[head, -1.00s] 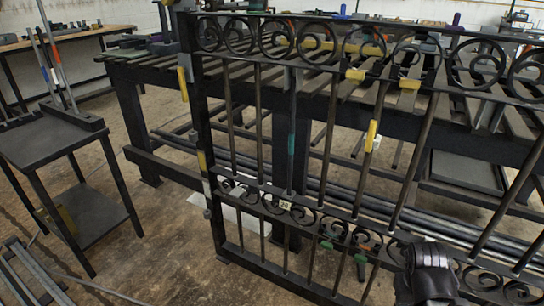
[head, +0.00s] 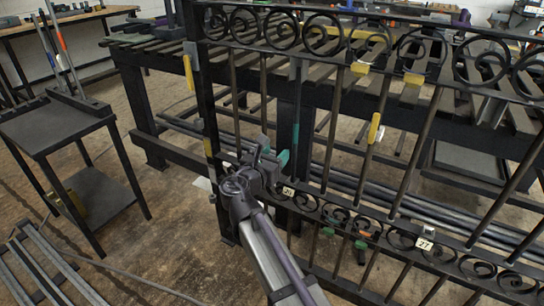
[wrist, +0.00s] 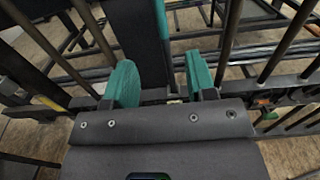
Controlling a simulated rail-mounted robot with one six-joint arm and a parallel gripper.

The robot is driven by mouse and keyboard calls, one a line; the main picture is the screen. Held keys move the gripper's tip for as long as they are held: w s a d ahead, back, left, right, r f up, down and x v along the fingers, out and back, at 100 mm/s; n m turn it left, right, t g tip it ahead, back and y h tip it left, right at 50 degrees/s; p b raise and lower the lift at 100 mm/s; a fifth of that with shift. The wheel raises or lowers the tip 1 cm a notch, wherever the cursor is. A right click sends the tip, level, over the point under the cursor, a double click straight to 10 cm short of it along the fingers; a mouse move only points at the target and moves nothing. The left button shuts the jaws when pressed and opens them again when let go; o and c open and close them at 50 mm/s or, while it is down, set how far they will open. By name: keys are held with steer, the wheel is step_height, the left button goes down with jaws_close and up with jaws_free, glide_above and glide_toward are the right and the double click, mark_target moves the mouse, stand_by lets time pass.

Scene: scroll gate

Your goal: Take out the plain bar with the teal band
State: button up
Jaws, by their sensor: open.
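The plain bar with the teal band (head: 298,92) stands upright in the dark gate (head: 204,110), between the upper and lower scroll rows. Its teal band also shows in the wrist view (wrist: 163,18). My gripper (head: 273,156) is low at the gate, near the bar's lower part. In the wrist view my gripper (wrist: 162,84) is open, with a teal finger on each side of the bar's line. I see no contact between fingers and bar. The bar's foot is partly hidden by my gripper.
A long slatted table (head: 150,62) stands close behind the gate. Another bar carries a yellow band (head: 374,128). Number plates (head: 425,244) sit on the lower rail. A small dark side table (head: 60,125) with rods stands left, with bare floor between it and the gate.

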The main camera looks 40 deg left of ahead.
mark_target(295, 128)
steer(key=x, duration=1.3)
steer(key=shift+d, duration=0.1)
steer(key=shift+c, duration=0.4)
jaws_close()
steer(key=shift+r, duration=0.15)
steer(key=shift+r+p, duration=0.65)
steer(key=shift+p, duration=0.2)
steer(key=shift+r, duration=0.2)
steer(key=shift+v, duration=1.85)
stand_by(0.3)
steer(key=v, duration=1.1)
steer(key=shift+s, duration=0.4)
stand_by(0.4)
